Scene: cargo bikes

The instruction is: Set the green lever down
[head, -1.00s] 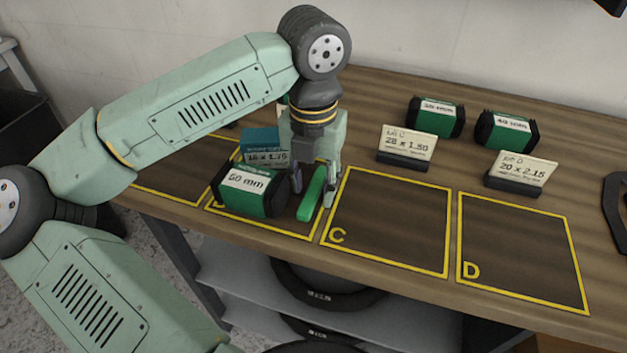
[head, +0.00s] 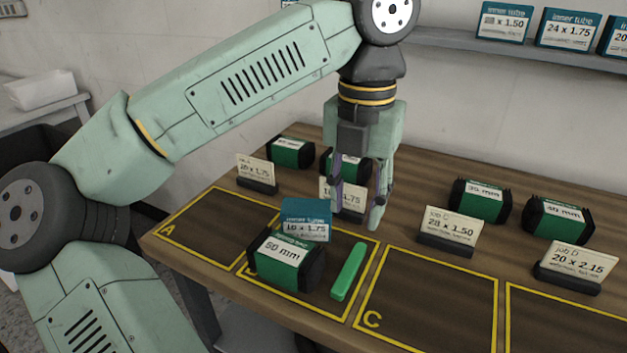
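The green lever (head: 348,272) lies on the table inside the yellow-outlined area B, near its right line. It sits just right of a black and green box marked 50 mm (head: 283,262). My gripper (head: 359,205) is above and behind the lever, apart from it. Its fingers are spread with nothing visible between them.
A blue inner tube box (head: 305,220) stands behind the 50 mm box. Area A (head: 205,228) and area C (head: 430,305) are bare. Job cards, such as the job C card (head: 451,228), and more green boxes (head: 480,200) stand behind. Shelved inner tube boxes (head: 568,30) are at upper right.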

